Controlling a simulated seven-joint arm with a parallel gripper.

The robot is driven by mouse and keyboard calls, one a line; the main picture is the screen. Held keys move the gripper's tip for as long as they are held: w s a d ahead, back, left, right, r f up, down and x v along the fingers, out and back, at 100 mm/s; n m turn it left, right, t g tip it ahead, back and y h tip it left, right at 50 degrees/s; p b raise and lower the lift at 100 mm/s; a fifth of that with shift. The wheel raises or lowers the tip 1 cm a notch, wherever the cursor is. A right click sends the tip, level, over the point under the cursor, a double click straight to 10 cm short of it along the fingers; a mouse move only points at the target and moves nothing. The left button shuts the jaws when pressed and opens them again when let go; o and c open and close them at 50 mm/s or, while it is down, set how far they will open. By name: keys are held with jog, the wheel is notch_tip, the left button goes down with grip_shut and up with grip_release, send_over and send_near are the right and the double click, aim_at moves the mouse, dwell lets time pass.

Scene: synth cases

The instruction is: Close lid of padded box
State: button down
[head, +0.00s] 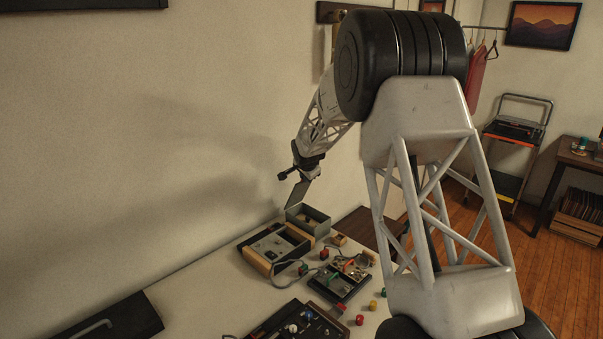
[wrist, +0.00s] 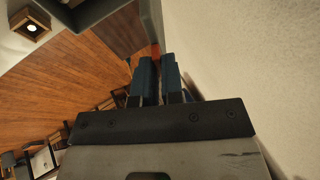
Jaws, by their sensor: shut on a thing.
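The padded box (head: 317,222) is a small grey-green open box at the far end of the white table, near the wall. Its lid (head: 297,194) stands raised and tilted on the wall side, above the box. My gripper (head: 301,179) is at the lid's upper edge and shut on it. In the wrist view the two blue fingers of my gripper (wrist: 158,62) lie close together, with only a narrow gap between them. The held edge is mostly hidden there, and the padding inside the box cannot be made out.
A wood-sided case (head: 262,262) stands just in front of the box. A dark tray of parts (head: 340,282) and small coloured pieces lie to the right. A black case (head: 110,318) is at the near left. The wall runs close beside my gripper.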

jog(key=s+d+f, duration=0.3)
jog(key=d+f, duration=0.1)
jog(key=f, duration=0.2)
jog(key=s+d+f, duration=0.4)
jog(key=f, duration=0.2)
jog(key=shift+s+f+t, duration=0.3)
jog(key=shift+f, duration=0.1)
jog(key=c, duration=1.3)
grip_release()
jog(key=shift+w, duration=0.1)
jog(key=shift+o, duration=0.2)
jog(key=shift+r, duration=0.2)
jog(key=v, duration=0.7)
jog(key=shift+s, duration=0.3)
jog(key=shift+d+r, duration=0.15)
jog(key=shift+r, duration=0.05)
